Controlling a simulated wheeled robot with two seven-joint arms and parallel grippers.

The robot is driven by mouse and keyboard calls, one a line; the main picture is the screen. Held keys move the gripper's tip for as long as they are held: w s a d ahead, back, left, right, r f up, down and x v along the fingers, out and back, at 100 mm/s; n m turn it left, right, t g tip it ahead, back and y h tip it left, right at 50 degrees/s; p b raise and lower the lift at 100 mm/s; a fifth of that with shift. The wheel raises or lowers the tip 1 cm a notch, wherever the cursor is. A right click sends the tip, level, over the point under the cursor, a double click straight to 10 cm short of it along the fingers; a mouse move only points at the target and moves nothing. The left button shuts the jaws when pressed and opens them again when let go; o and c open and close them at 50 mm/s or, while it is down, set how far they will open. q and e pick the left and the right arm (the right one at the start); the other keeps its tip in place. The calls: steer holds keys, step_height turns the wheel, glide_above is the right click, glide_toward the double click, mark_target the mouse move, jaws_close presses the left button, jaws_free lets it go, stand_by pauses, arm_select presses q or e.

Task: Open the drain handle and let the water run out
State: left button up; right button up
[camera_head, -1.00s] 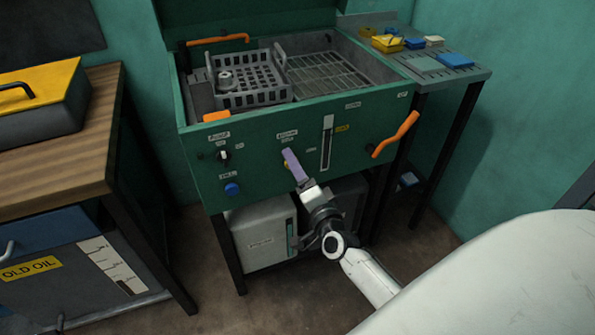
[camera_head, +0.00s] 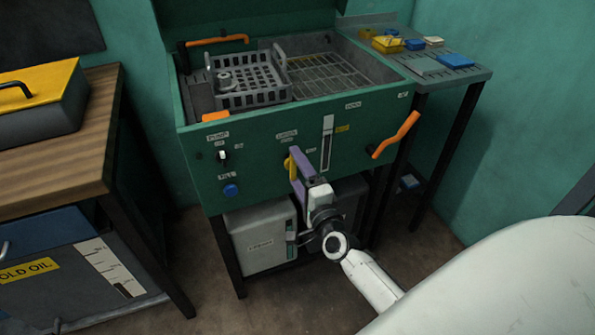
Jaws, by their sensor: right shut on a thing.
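The yellow drain handle (camera_head: 291,168) is on the front panel of the green washer tank (camera_head: 255,172), below a small label. My right gripper (camera_head: 293,167) has purple fingers and is shut on the handle, one finger on each side of it. The fingers partly hide the handle. A clear vertical level gauge (camera_head: 327,143) is on the panel to the right of the handle. No running water shows. My left gripper is not in view.
A grey basket (camera_head: 250,85) stands in the tank beside a wire rack (camera_head: 325,75). A grey container (camera_head: 262,240) is under the tank. An orange handle (camera_head: 396,135) sticks out at the panel's right. A wooden bench (camera_head: 70,150) stands on the left.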

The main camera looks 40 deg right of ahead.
steer(key=o, duration=1.1)
steer(key=shift+c, duration=0.2)
steer(key=v, duration=1)
steer(key=shift+s, duration=0.2)
steer(key=s+a+f+n+g+y, duration=0.7)
steer(key=s+a+f+n, duration=0.7)
steer(key=n, duration=0.9)
steer(key=s+a+g, duration=0.1)
steer(key=s+a, duration=0.1)
steer(key=a, duration=0.1)
steer(key=shift+s+a+f+g+p, duration=0.3)
steer(key=shift+s+f+g+p, duration=0.05)
steer(key=shift+f+g, duration=0.05)
